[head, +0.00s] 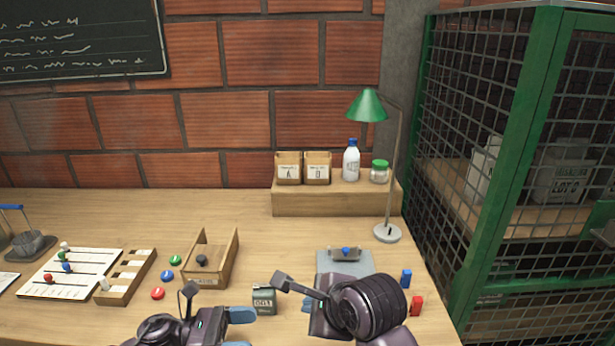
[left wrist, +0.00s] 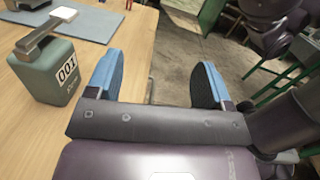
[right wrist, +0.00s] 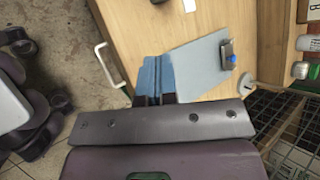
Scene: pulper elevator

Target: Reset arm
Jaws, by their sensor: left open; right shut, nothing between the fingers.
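My left gripper (head: 241,330) shows at the bottom of the head view, low over the front of the wooden bench. Its two blue fingers are well apart and empty in the left wrist view (left wrist: 157,75). A grey-green block labelled 001 (head: 264,303) stands just beyond it; the block also shows at the left of the left wrist view (left wrist: 50,75). My right gripper (head: 306,306) is partly hidden by its own arm in the head view. In the right wrist view (right wrist: 157,75) its blue fingers are together with nothing between them, beside a grey clipboard (right wrist: 198,66).
The clipboard (head: 344,264) lies ahead of my right arm. An open wooden box (head: 222,270), coloured discs and a peg board (head: 68,275) are on the left. A green lamp (head: 367,106) and wire cage (head: 490,150) stand at right.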

